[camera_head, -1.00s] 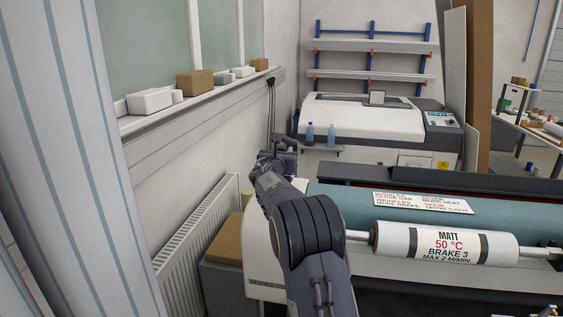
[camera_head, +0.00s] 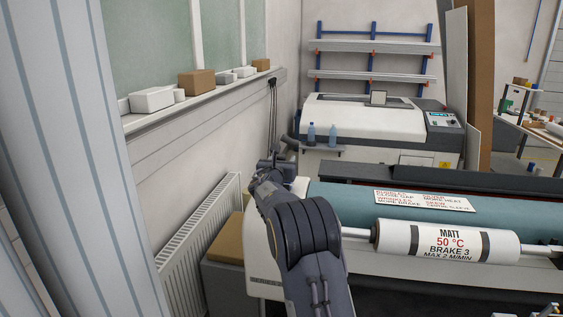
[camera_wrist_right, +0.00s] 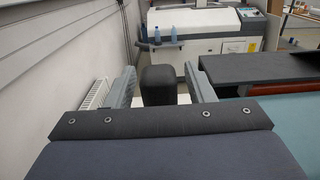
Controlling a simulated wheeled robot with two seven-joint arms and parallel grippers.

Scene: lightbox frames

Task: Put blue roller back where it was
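A broad teal-blue surface (camera_head: 350,200), perhaps the blue roller, lies across the machine at the right and carries a white printed label. I cannot tell whether it is a separate roller. It also shows at the right of the right wrist view (camera_wrist_right: 285,120). My right gripper (camera_head: 277,156) is beyond the machine's left end, small and partly hidden by its own wrist. In the right wrist view its two grey fingers (camera_wrist_right: 160,88) are wide apart. A dark block (camera_wrist_right: 158,86) shows between them, with gaps at both sides. My left gripper is out of view.
A white roller (camera_head: 445,242) marked MATT lies on a bar along the machine's front. A radiator (camera_head: 195,235) and a brown-topped box (camera_head: 229,240) stand left of the machine. A white machine (camera_head: 370,125) and two blue bottles (camera_head: 322,134) are behind.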

